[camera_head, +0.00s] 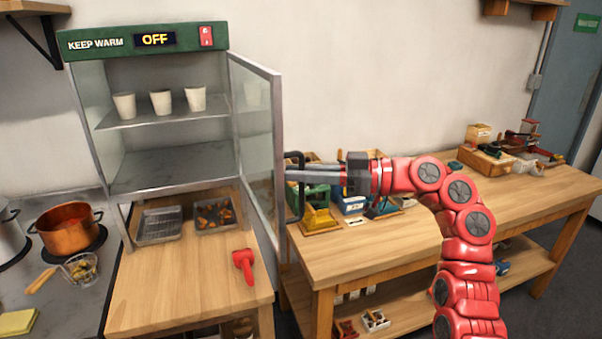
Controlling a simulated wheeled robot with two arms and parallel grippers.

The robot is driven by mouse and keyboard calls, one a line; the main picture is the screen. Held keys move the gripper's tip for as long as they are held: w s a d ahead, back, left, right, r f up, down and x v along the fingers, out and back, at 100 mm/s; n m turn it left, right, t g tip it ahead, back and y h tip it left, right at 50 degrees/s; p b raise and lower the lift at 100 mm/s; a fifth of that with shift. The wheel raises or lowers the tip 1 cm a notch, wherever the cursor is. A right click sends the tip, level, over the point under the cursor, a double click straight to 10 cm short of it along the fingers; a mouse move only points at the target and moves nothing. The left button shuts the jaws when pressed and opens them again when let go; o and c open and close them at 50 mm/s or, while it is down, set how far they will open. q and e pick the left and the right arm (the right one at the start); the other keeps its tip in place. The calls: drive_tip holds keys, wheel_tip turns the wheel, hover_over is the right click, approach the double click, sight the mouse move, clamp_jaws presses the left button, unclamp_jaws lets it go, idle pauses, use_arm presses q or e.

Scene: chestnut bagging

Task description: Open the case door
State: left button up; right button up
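The warming case (145,41) has a green top marked KEEP WARM and a display reading OFF. Its glass door (257,130) stands swung out from the right side, so the front is open. The black door handle (292,212) is on the door's outer face. My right gripper (292,174) reaches in from the right, with its fingertips at the handle. The fingers overlap in this view, so whether they are closed around it cannot be told. Three white cups (161,102) stand on the upper shelf. My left gripper is not in view.
On the wooden counter (180,295) below are two metal trays (158,226) and a red tool (244,265). A copper pot (68,226) is at left. The right workbench (420,245) holds boxes and tools behind my arm.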

drive_tip(key=o, duration=0.4)
drive_tip(key=shift+o, duration=0.2)
drive_tip(key=s+d+b, duration=0.2)
drive_tip(key=d+b, duration=0.1)
drive_tip(key=d, duration=1.4)
drive_tip(key=shift+d, duration=0.15)
